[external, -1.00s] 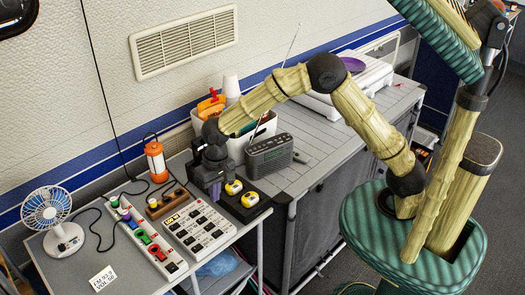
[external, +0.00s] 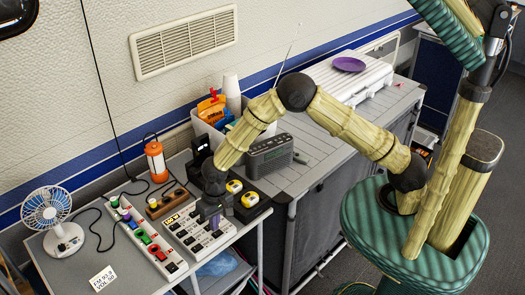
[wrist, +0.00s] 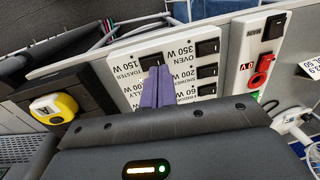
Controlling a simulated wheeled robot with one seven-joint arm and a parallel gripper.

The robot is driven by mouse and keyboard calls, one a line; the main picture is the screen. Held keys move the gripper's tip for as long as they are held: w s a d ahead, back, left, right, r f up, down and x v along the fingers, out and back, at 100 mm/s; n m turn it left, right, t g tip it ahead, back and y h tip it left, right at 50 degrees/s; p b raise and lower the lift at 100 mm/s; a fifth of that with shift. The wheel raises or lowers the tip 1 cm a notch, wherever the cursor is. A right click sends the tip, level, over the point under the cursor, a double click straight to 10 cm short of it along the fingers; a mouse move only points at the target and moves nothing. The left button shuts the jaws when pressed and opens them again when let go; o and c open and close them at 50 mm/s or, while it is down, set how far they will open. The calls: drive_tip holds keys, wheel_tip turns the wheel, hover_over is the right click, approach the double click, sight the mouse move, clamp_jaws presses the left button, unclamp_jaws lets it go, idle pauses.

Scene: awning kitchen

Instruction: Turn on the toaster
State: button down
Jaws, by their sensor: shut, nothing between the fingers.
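The white switch panel (external: 185,232) lies on the grey table, with rows of black rocker switches. In the wrist view its labels on the panel (wrist: 125,82) appear upside down, including TOASTER 150 W and OVEN 350 W. The black toaster switch (wrist: 151,60) is just beyond my fingertips and partly hidden by them. My gripper (wrist: 157,70) has its two purple fingers together and empty. In the external view my gripper (external: 213,222) is low over the right side of the panel. I cannot tell whether the fingertips touch the switch, or which way it is set.
A second white strip (wrist: 262,55) with a red socket lies beside the panel. A fan (external: 62,225), an orange lantern (external: 156,160) and a dark radio (external: 270,155) stand around.

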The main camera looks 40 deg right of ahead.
drive_tip(key=shift+a+f, duration=0.15)
drive_tip(key=shift+f, duration=0.8)
drive_tip(key=shift+f, duration=0.1)
drive_tip(key=shift+f, duration=0.25)
drive_tip(key=shift+s+r, duration=0.1)
drive_tip(key=shift+r, duration=0.05)
drive_tip(key=shift+d, duration=0.85)
drive_tip(key=shift+a+r, duration=0.1)
